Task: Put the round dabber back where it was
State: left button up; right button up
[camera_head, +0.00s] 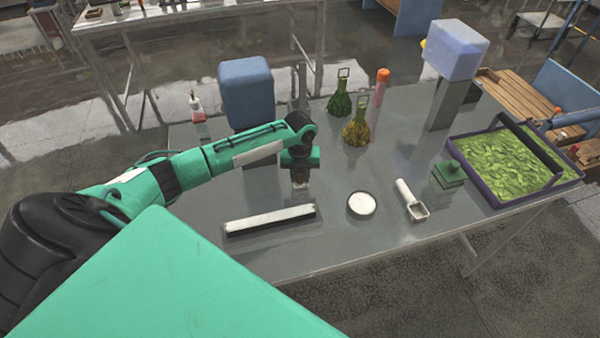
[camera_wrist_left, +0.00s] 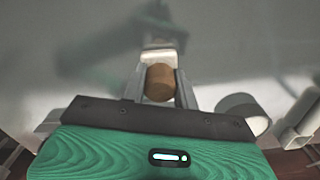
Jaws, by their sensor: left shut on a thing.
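My left gripper (camera_head: 300,184) is over the grey table, pointing down, behind the white bar. In the left wrist view, the left gripper (camera_wrist_left: 159,66) is shut on a round brown piece, which I take for the round dabber (camera_wrist_left: 162,83). Its brown rounded top shows between the fingers; its lower part is hidden. In the head view the dabber is mostly hidden by the gripper, and I cannot tell whether it touches the table. My right gripper is in neither view.
A long white bar (camera_head: 270,219), a round white dish (camera_head: 361,204), a white scoop (camera_head: 411,201) and a green block (camera_head: 449,174) lie along the front. A purple-rimmed tray (camera_head: 514,199) of green leaves stands right. A blue container (camera_head: 246,92) stands behind my left arm.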

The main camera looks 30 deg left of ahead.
pick_arm(q)
jog(key=shift+f, duration=0.1)
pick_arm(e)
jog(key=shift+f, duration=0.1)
pick_arm(q)
jog(key=o, duration=0.9)
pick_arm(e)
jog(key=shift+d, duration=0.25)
pick_arm(q)
jog(key=shift+r, duration=0.6)
notch_tip(320, 180, up, 10)
jog(key=b, duration=0.3)
jog(key=shift+f, duration=0.2)
jog(key=shift+r, duration=0.8)
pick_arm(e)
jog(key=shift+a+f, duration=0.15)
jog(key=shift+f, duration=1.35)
pick_arm(q)
jog(key=shift+s+f, duration=0.1)
jog(key=shift+f, duration=0.05)
